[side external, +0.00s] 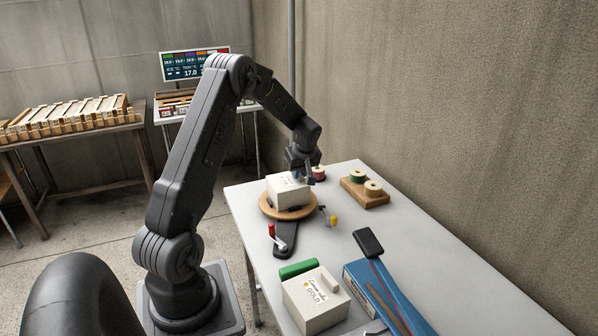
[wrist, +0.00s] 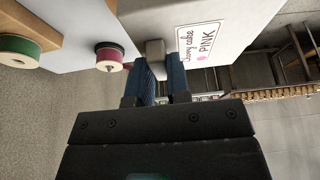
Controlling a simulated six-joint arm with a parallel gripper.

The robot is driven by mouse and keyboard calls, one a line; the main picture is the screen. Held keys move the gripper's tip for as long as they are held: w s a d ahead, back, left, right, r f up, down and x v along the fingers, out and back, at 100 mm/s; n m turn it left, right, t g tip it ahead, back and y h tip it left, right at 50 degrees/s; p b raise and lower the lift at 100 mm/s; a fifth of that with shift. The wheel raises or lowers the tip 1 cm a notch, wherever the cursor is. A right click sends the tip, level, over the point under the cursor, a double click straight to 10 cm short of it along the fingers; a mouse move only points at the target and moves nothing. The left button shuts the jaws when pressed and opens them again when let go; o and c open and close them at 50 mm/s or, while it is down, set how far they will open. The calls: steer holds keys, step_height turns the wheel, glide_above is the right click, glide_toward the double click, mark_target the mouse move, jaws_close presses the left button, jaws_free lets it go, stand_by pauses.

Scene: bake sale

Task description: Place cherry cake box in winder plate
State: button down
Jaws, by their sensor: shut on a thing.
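The cherry cake box (side external: 288,192) is white, and its label in the wrist view reads "cherry cake PINK" (wrist: 215,38). The winder plate (side external: 267,211) is a round wooden disc on a black base with a red-knobbed crank (side external: 273,231). The box is over the plate, level, with its underside at or very near the wood; I cannot tell if it touches. My gripper (side external: 304,178) is at the far right side of the box. In the wrist view my gripper's blue fingers (wrist: 160,62) are shut on the box's small grey tab (wrist: 155,50).
A second white box marked gold (side external: 313,306) stands at the table's front with a green block (side external: 298,269) behind it. Ribbon spools on a wooden stand (side external: 364,198) are at the back right, beside a red spool (side external: 318,173).

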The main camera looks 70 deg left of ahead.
steer(key=c, duration=1.1)
jaws_free()
steer(key=shift+f, duration=0.15)
steer(key=v, duration=1.2)
steer(key=s+d+r+m+t, duration=0.15)
steer(key=d+r+m, duration=0.4)
steer(key=d, duration=0.65)
steer(key=s+d+r+m+t+h, duration=0.1)
steer(key=s+d+m+t+h, duration=0.1)
steer(key=s+d+m, duration=0.4)
steer(key=s+d+r+m+t+h, duration=0.1)
steer(key=s+d+m+t+h, duration=0.1)
steer(key=s+d+m, duration=0.4)
steer(key=s+d, duration=0.4)
steer(key=d, duration=0.6)
steer(key=shift+s+r+h, duration=0.15)
steer(key=shift+r+h, duration=0.05)
steer(key=shift+h, duration=0.1)
